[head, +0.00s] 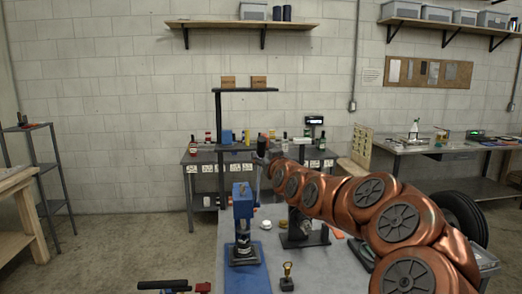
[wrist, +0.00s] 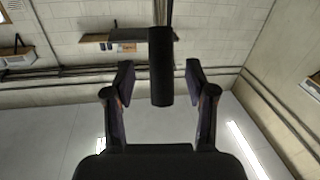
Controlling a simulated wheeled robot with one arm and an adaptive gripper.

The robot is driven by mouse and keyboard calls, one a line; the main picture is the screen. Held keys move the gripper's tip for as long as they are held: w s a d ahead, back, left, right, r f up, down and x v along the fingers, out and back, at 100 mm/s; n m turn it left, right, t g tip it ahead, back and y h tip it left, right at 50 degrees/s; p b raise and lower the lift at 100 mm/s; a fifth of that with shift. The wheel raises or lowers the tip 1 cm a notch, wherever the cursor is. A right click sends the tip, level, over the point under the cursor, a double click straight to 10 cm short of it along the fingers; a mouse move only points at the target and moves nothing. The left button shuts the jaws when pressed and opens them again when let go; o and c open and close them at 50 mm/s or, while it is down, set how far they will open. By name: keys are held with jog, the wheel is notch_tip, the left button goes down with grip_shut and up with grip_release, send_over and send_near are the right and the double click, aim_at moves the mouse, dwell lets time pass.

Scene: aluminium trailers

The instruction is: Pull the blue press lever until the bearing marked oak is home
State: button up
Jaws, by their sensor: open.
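A blue press (head: 242,203) stands on a blue mat (head: 246,279) on the bench in the head view. Its lever (head: 258,181) rises on the right side of the press head, close to my gripper (head: 264,158). In the wrist view, the lever's black grip (wrist: 160,66) stands between the two fingers of my gripper (wrist: 160,80). The fingers are open, with a gap on each side of the grip. A dark part with a pale band (head: 243,239) sits under the press ram; no oak marking is readable on it.
A black stand (head: 303,235) and small pale round parts (head: 266,225) are to the right of the press. A small brass-topped item (head: 287,275) stands near the front. A shelf post (head: 220,150) rises behind the press. My arm covers the bench's right side.

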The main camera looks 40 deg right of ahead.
aim_at(263, 153)
jog(key=p+x, duration=0.1)
jog(key=x, duration=0.2)
jog(key=shift+w, duration=0.25)
jog(key=shift+w+d+f+p, duration=0.1)
jog(key=shift+w+d+p, duration=0.15)
jog(key=shift+w+p, duration=0.1)
jog(key=shift+c, duration=0.2)
grip_shut()
